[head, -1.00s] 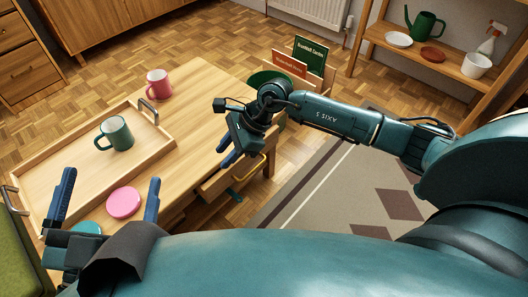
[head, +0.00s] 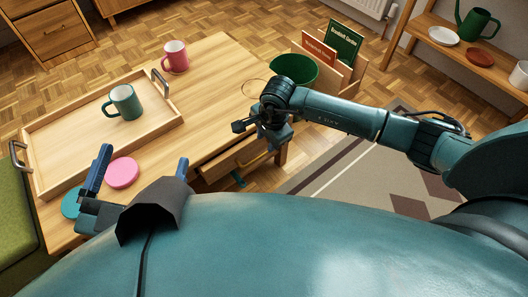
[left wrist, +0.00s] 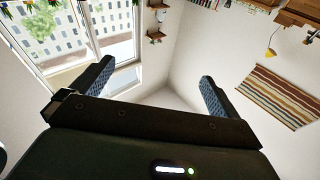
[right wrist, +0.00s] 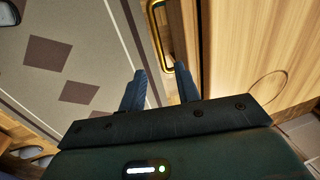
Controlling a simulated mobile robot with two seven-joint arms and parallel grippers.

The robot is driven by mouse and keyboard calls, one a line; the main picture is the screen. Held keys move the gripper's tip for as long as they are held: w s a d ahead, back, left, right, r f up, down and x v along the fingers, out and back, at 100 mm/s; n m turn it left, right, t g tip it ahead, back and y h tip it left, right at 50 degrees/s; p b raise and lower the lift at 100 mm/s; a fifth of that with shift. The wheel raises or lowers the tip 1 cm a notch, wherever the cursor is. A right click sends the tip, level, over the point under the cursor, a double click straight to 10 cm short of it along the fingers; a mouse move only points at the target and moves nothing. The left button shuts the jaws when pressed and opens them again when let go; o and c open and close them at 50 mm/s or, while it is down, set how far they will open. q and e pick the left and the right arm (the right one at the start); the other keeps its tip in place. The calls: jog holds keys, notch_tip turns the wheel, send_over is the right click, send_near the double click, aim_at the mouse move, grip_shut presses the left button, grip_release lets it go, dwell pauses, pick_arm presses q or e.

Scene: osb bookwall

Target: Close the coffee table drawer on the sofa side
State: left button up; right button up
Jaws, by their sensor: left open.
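The wooden coffee table (head: 205,75) has a drawer (head: 222,167) in its near side, with a brass handle (head: 252,160). The drawer front seems to stand out a little from the table; how far I cannot tell. My right gripper (right wrist: 160,88) hangs beside the table edge above the drawer, its fingers apart and empty. In the right wrist view the brass handle (right wrist: 158,35) lies just beyond the fingertips; contact is not visible. My left gripper (head: 144,156) is open and empty, its fingers up, near the table's front left. A green sofa (head: 18,225) is at the left edge.
A wooden tray (head: 60,130) with a green mug (head: 124,103) is on the table, with a pink mug (head: 175,57), a pink disc (head: 122,173) and a teal disc (head: 72,203). A green bin (head: 294,68) and book rack stand beyond; a rug (head: 345,180) lies right.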

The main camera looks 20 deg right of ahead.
jog(key=f+b, duration=0.1)
jog(key=f, duration=0.1)
jog(key=w+f, duration=0.1)
jog(key=f, duration=0.2)
jog(key=f+b, duration=0.1)
jog(key=f, duration=0.1)
jog(key=shift+w+a+f+b, duration=0.2)
jog(key=shift+a+b, duration=0.05)
jog(key=shift+b, duration=0.05)
pick_arm(q)
jog(key=shift+w+d+r+m+t+h, duration=0.15)
jog(key=shift+w+r+m+t+h, duration=0.15)
jog(key=shift+r+t+h, duration=0.35)
jog(key=shift+r, duration=0.1)
pick_arm(e)
jog(key=shift+c, duration=0.3)
grip_shut()
pick_arm(q)
jog(key=shift+g, duration=0.25)
